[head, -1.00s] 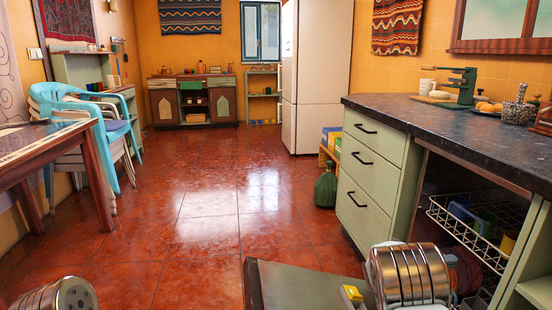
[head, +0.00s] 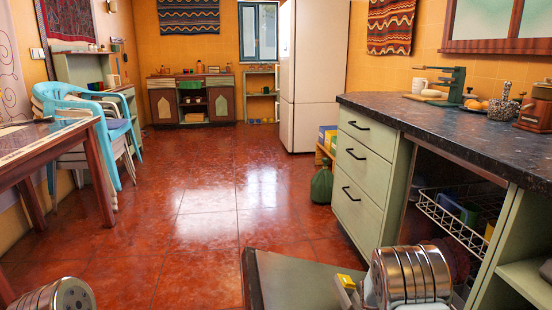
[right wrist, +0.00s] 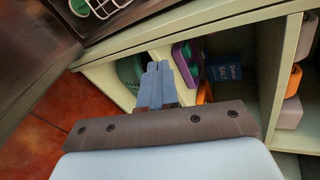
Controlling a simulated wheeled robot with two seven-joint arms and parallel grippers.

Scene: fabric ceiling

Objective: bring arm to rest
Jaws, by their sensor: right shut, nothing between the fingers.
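My right gripper (right wrist: 155,86) shows in the right wrist view, its two grey fingers together with nothing between them. It points towards an open green cabinet and appears apart from the things inside; the exact gap is hard to judge. In the head view the banded metal part of my right arm (head: 411,274) is at the bottom right, and its gripper cannot be made out. A similar part of my left arm (head: 58,296) is at the bottom left corner; my left gripper is out of the picture.
The cabinet holds a blue salt box (right wrist: 228,68) and other goods. A green panel with a dark edge (head: 300,285) lies low in front of me. A dark counter (head: 450,130) and wire rack (head: 455,218) are at right, a table (head: 45,150) at left. The middle floor is clear.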

